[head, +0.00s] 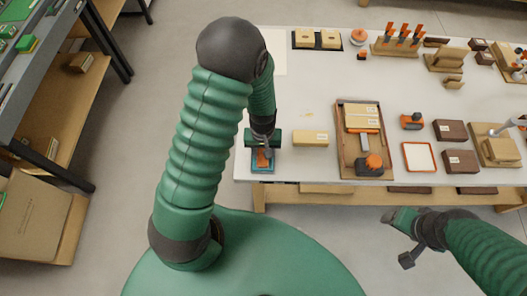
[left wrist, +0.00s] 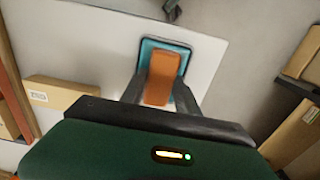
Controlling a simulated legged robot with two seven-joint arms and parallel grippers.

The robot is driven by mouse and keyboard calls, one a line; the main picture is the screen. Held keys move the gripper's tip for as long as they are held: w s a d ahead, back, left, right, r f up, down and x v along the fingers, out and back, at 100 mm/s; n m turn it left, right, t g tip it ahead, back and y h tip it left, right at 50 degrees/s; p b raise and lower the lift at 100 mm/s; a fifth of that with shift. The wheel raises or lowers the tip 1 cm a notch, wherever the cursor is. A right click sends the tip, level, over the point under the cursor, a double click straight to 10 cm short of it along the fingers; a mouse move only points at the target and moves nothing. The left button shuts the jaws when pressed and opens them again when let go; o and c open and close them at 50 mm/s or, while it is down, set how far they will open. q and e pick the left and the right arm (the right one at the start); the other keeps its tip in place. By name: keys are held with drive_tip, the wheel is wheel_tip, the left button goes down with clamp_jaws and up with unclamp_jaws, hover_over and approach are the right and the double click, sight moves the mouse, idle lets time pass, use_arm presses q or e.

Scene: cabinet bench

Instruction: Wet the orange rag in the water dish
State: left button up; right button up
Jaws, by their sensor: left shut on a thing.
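The orange rag (left wrist: 163,78) is held between the two fingers of my left gripper (left wrist: 160,97), which is shut on it. The rag also shows in the head view (head: 264,157), below the left gripper (head: 263,150). The teal water dish (left wrist: 148,44) lies directly under the rag, near the front left corner of the bench. In the head view the dish (head: 262,169) shows around the rag's edges. Whether the rag touches the water cannot be told. My right gripper (head: 402,235) hangs off the bench's front edge at the lower right; its jaw state is unclear.
The white bench (head: 290,95) has clear room behind the dish. A tan block (head: 311,139) lies just right of the dish. A wooden tray (head: 345,170) with blocks and an orange-and-black tool stands further right. A shelf unit (head: 90,90) stands to the left across the floor.

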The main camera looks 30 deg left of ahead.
use_arm(q)
wheel_tip(320, 180, up, 2)
drive_tip(key=shift+d+r+p, duration=0.1)
drive_tip(key=shift+r+p, duration=0.15)
drive_tip(key=shift+p, duration=1)
wheel_tip(320, 180, up, 5)
drive_tip(key=p, duration=0.4)
drive_tip(key=shift+f, duration=0.2)
drive_tip(key=shift+f, duration=0.1)
